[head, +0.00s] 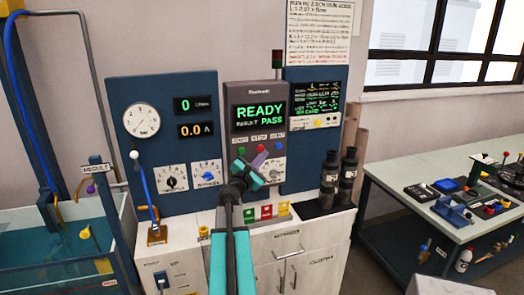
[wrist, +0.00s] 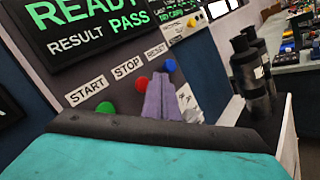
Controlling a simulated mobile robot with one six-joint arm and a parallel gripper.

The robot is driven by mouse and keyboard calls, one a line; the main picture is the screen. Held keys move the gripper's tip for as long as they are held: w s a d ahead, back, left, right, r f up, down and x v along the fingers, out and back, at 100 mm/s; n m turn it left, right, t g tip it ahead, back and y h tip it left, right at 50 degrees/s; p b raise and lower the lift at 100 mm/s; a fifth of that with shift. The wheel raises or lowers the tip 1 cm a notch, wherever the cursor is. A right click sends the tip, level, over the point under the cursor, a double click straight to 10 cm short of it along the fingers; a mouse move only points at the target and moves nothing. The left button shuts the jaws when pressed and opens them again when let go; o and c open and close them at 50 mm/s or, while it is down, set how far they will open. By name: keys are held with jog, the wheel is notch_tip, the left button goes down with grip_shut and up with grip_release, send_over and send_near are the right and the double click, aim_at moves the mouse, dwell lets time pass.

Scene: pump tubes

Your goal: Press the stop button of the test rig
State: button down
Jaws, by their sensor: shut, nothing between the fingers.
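The stop button is the red button (wrist: 141,82) under the STOP label in the wrist view; in the head view it shows as a red dot (head: 262,148) below the screen. The green start button (wrist: 105,108) is to its left and the blue reset button (wrist: 170,65) to its right. My gripper (wrist: 160,82) is shut and empty, its purple fingers pointing at the panel. The tips appear just right of the red button and below the blue one. In the head view my gripper (head: 259,161) is in front of the button row. I cannot tell whether it touches the panel.
The rig's screen (head: 259,113) reads READY, RESULT PASS. Two black cylinders (head: 339,180) stand on the cabinet to the right. A water tank (head: 60,245) is at the left. A bench (head: 420,205) with tools and parts stands at the far right.

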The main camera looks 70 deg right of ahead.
jog(key=shift+s+a, duration=0.6)
jog(key=shift+a, duration=0.2)
dwell(0.4)
